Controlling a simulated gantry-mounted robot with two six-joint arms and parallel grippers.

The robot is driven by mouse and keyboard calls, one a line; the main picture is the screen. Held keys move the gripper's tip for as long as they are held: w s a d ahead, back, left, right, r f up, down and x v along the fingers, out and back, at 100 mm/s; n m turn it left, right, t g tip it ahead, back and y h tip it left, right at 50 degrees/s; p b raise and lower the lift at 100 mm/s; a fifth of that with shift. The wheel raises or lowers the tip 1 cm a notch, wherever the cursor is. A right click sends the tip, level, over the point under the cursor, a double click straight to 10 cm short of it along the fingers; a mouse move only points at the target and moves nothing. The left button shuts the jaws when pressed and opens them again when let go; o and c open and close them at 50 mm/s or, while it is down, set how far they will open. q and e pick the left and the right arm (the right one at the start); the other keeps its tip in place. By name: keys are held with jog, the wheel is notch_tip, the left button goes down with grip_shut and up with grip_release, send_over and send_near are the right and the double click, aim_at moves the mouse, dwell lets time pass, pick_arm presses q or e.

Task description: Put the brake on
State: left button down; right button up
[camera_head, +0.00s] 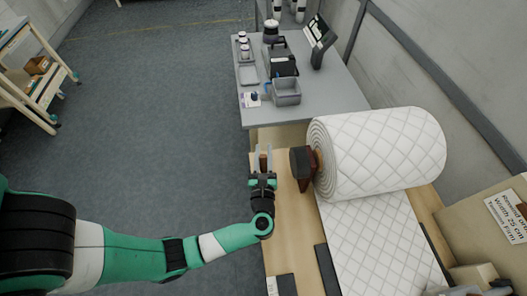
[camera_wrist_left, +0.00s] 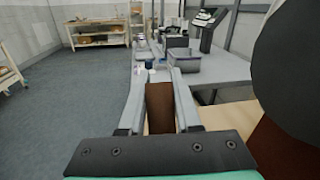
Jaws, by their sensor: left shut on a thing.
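My left gripper (camera_head: 263,162) is at the left edge of the wooden stand, left of the roll's dark end knob. It is shut on a brown lever (camera_wrist_left: 159,106), which looks like the brake handle and stands between its two grey fingers. The fingers hide part of the lever, and its lower end is hidden behind the gripper's dark plate. The white quilted wadding roll (camera_head: 380,150) lies on the stand, with a loose sheet (camera_head: 375,240) running toward the front. A dark knob (camera_head: 298,165) and a reddish-brown bracket (camera_head: 316,163) are at the roll's left end.
A dark round part (camera_wrist_left: 285,70) fills the right of the left wrist view, close to the gripper. A grey table (camera_head: 325,85) behind the stand holds a grey bin (camera_head: 286,92) and a tilted screen (camera_head: 319,33). Open floor (camera_head: 160,120) lies to the left.

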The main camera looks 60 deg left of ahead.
aim_at(265, 161)
dwell(0.8)
pick_arm(q)
jog(key=d+y+b, duration=0.1)
jog(key=b, duration=0.2)
jog(key=d+t+y+b, duration=0.1)
jog(key=b, duration=0.2)
jog(key=s+d+r+y+b, duration=0.1)
jog(key=b, duration=0.2)
jog(key=shift+r+m+t, duration=0.1)
jog(key=shift+m+t, duration=0.3)
jog(key=shift+d+r+y, duration=0.2)
jog(key=shift+r+y, duration=0.2)
jog(key=shift+r, duration=0.2)
jog(key=c, duration=0.6)
grip_release()
